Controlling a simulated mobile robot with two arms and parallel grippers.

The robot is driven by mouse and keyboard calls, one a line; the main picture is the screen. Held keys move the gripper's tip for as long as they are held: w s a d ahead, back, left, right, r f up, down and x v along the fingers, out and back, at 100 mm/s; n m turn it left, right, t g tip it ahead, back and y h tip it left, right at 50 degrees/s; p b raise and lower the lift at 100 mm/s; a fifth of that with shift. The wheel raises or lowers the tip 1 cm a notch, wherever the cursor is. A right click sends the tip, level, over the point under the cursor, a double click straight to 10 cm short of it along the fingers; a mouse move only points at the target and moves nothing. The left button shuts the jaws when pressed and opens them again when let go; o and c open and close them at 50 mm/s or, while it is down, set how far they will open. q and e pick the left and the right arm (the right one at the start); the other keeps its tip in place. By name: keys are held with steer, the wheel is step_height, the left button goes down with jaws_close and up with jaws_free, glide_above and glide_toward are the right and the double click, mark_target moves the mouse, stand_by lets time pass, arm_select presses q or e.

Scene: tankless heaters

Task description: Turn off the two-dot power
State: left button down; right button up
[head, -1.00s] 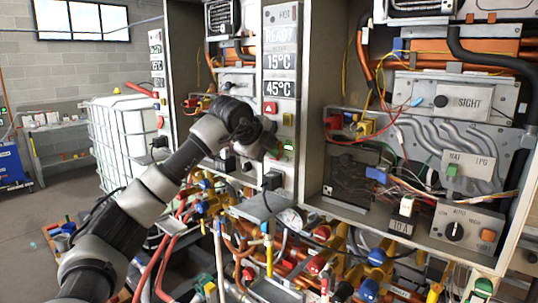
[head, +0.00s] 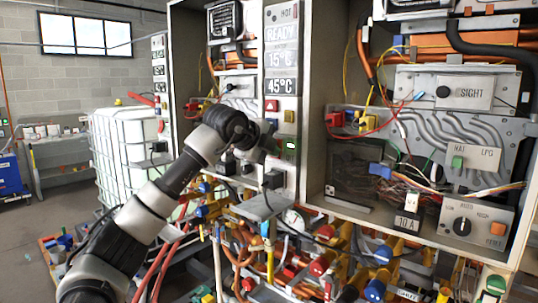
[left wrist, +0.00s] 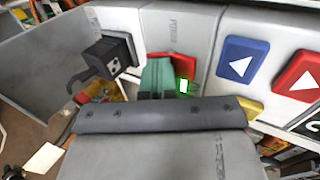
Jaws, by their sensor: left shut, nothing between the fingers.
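The middle heater's narrow front panel shows in the head view with READY, 15°C and 45°C displays (head: 281,59). A green power switch (head: 290,146) sits low on this panel. In the left wrist view the green switch (left wrist: 158,74) has a red part beside it and a bright green lit mark. My left gripper (head: 272,143) is shut and empty, with its tip at the switch. In the left wrist view its grey fingers (left wrist: 162,113) cover the switch's lower part; I cannot tell whether they touch. My right gripper is out of view.
A black plug (head: 273,179) sits below the switch and also shows in the left wrist view (left wrist: 105,58). Blue (left wrist: 242,62) and red (left wrist: 297,78) arrow buttons are close to the right. Pipes and valves crowd below. An open heater cabinet (head: 340,95) stands to the right.

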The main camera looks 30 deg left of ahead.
arm_select(q)
steer(key=shift+f+t+b, duration=0.55)
steer(key=shift+t+b, duration=0.05)
steer(key=shift+b, duration=1.1)
steer(key=shift+r+p, duration=0.3)
steer(key=shift+r, duration=0.15)
steer(key=shift+r+p, duration=0.55)
steer(key=shift+r, duration=0.2)
steer(key=shift+w, duration=0.1)
steer(key=shift+a, duration=0.1)
